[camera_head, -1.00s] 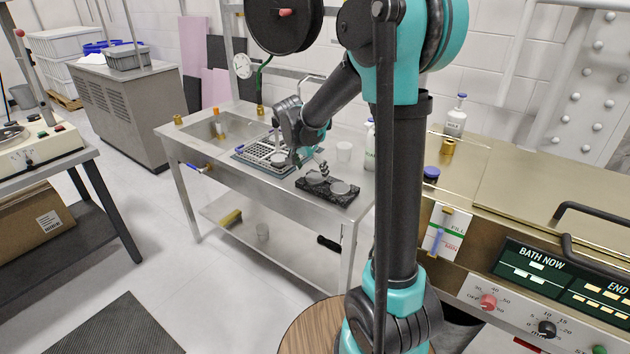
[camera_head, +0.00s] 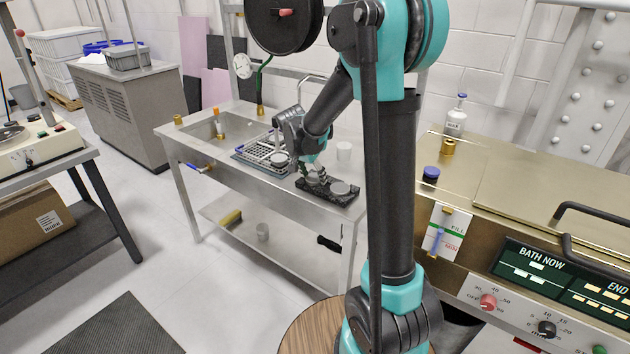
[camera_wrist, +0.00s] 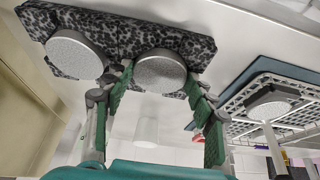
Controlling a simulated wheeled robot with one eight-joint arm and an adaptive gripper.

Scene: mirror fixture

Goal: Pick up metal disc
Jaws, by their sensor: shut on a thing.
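Two round grey metal discs lie on a dark speckled pad (camera_head: 325,193) on the steel bench. In the wrist view, my gripper (camera_wrist: 161,86) has its green-padded fingers shut on the sides of one metal disc (camera_wrist: 160,68), which is at the pad's edge. The other metal disc (camera_wrist: 75,54) lies on the pad to the left; it shows in the head view (camera_head: 340,188) to the right of my gripper (camera_head: 315,177). The held disc is mostly hidden by my gripper in the head view. I cannot tell whether it has left the pad.
A white rack (camera_head: 258,152) on a blue-grey tray stands left of the pad, with another round grey piece (camera_wrist: 268,108) on it. The bath machine (camera_head: 500,230) is at the right. A sink (camera_head: 207,128) is at the bench's left.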

